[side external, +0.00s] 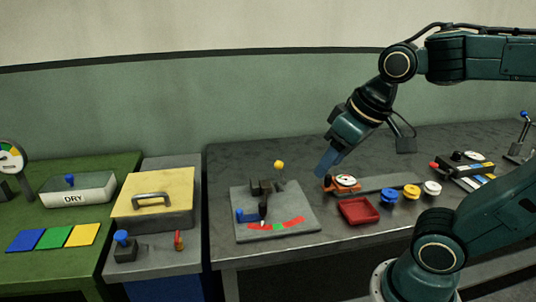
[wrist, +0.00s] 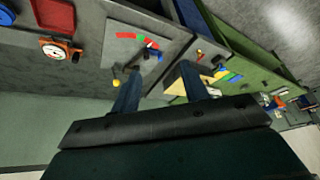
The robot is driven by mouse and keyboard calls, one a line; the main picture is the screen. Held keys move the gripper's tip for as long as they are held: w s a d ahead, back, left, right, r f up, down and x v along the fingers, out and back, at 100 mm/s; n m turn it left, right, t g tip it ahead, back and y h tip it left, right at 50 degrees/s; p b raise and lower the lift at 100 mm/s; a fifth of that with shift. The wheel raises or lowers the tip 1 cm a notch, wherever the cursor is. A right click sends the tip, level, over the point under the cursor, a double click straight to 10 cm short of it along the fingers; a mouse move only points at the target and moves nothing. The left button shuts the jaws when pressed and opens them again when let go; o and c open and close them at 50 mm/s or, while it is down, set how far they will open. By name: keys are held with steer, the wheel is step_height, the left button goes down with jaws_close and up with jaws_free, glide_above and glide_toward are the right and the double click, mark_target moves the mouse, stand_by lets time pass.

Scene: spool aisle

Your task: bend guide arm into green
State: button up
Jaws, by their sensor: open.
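The guide arm device sits on a grey plate (side external: 297,205); the plate also shows in the wrist view (wrist: 103,47). It has a dark block (side external: 262,186), a dark pointer (side external: 263,208) and a yellow knob (side external: 279,164) standing up behind the block. The knob also shows in the wrist view (wrist: 115,83). A curved scale has red ends and a green middle (side external: 278,226). The pointer's tip appears over the red part left of green. A blue piece (side external: 246,215) lies left of the pointer.
Right of the plate are a red tray (side external: 360,210), an orange dial gauge (side external: 344,183) and blue, yellow and white spools (side external: 411,192). To the left stand a yellow-lidded box (side external: 155,190) and a DRY tray (side external: 77,190). The bench behind the plate is clear.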

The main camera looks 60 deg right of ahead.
steer(key=w+d+f+m+g, duration=0.1)
steer(key=w+d+m, duration=0.1)
steer(key=w, duration=0.4)
steer(key=w+d+f+m+g, duration=0.2)
steer(key=w, duration=0.4)
steer(key=m+g, duration=0.2)
steer(key=m, duration=0.2)
glide_above(263, 203)
step_height(263, 203, down, 10)
steer(key=shift+a, duration=0.15)
step_height(263, 203, down, 14)
steer(key=shift+r, duration=0.25)
jaws_close()
